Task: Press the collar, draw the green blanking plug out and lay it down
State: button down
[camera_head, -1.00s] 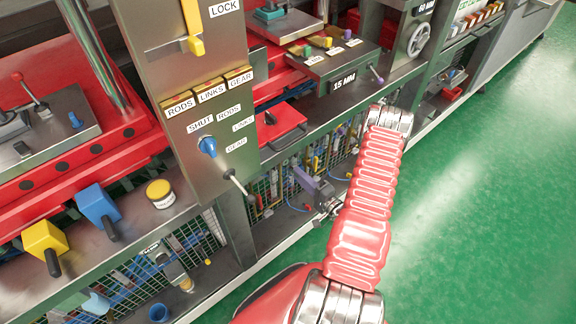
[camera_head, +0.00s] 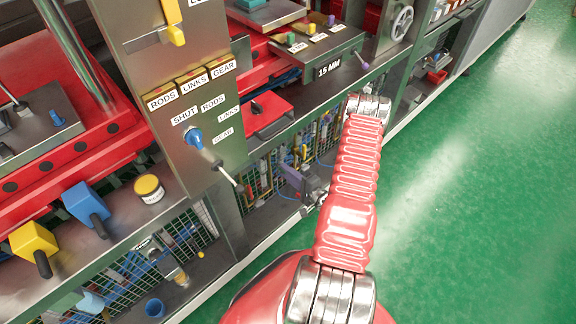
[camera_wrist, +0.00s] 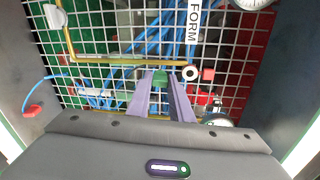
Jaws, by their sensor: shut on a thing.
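In the wrist view, the green blanking plug (camera_wrist: 160,78) shows between the tips of my gripper's two purple fingers (camera_wrist: 160,84). The gripper is shut on it, in front of a wire mesh. I cannot tell whether the plug is still seated, and its collar is not clearly seen. A white ring with a dark centre (camera_wrist: 190,73) is just right of the fingertips. In the head view my gripper (camera_head: 284,170) reaches into the mesh bay below the bench, and the plug cannot be made out there.
A red block (camera_wrist: 208,74) sits right of the ring. Dark side walls flank the bay. In the head view, a small yellow-lidded tin (camera_head: 148,188) stands on the bench ledge, and open green floor lies right.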

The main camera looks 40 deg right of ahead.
jog(key=a+f+m+g, duration=0.2)
jog(key=f+m+g, duration=0.1)
jog(key=f+m, duration=0.5)
jog(key=w+a+f+m+g, duration=0.1)
jog(key=a+f+m+g, duration=0.2)
jog(key=f+m, duration=0.5)
notch_tip(320, 180, down, 6)
jog(key=shift+f+g, duration=0.1)
jog(key=shift+g, duration=0.4)
jog(key=shift+w+f, duration=0.1)
jog(key=shift+f, duration=3.2)
jog(key=c, duration=1.5)
grip_release()
